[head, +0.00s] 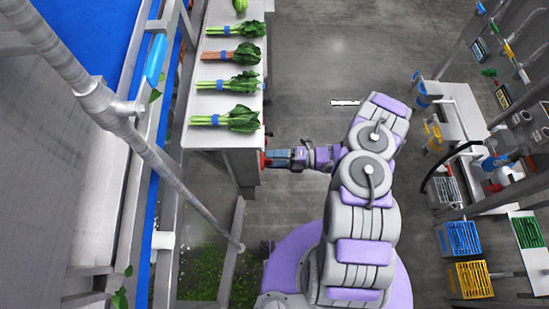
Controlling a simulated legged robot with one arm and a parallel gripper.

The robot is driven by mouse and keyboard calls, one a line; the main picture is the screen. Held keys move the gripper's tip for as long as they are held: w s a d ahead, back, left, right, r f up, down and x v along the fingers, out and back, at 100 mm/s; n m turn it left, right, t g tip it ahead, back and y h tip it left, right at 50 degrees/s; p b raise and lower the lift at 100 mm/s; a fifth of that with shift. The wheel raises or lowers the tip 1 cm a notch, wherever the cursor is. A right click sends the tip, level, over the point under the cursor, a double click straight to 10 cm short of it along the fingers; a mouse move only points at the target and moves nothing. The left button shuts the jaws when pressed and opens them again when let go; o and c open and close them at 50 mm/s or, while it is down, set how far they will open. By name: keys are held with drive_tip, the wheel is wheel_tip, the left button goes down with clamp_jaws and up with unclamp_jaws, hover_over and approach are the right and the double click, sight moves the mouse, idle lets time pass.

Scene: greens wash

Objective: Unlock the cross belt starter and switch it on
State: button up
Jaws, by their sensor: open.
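My gripper (269,159) is at the end of my purple and grey arm, close against the right side of the white belt's end. A small red part (263,160) shows right at the fingertips, on the side of the belt frame. It may be part of the cross belt starter, but it is too small and too covered by the gripper to tell. I cannot tell whether the gripper touches it. The white cross belt (222,104) carries several bunches of greens tied with blue bands. The jaws are open; the space between them is hidden from above.
A blue belt (96,35) with a metal rail and a slanting pipe (140,140) runs along the left. Blue (458,238) and yellow (470,279) crates and a white bench (465,120) stand at the right.

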drive_tip(key=d+p, duration=0.2)
drive_tip(key=d, duration=1.5)
drive_tip(key=shift+s+d, duration=0.25)
drive_tip(key=s+a+r+n+g+h, duration=0.1)
drive_tip(key=a+r+n+g+h, duration=0.4)
drive_tip(key=r+n, duration=0.6)
drive_tip(key=s+a+r+n+g+h, duration=0.15)
drive_tip(key=a+r+n, duration=0.6)
drive_tip(key=r, duration=0.75)
drive_tip(key=s+d+r+n+t+h, duration=0.1)
drive_tip(key=s+d+r+n+h, duration=0.1)
drive_tip(key=s+n, duration=0.4)
drive_tip(key=s+d+r+n+t+h, duration=0.1)
drive_tip(key=s+d+r+n+h, duration=0.1)
drive_tip(key=s+r+n+h, duration=0.3)
drive_tip(key=s+d+r+n+t+h, duration=0.2)
drive_tip(key=s+n, duration=0.5)
drive_tip(key=s, duration=0.4)
wheel_tip(320, 180, up, 2)
drive_tip(key=shift+s+d+r+h, duration=0.25)
drive_tip(key=shift+d+h, duration=0.2)
drive_tip(key=shift+h, duration=0.8)
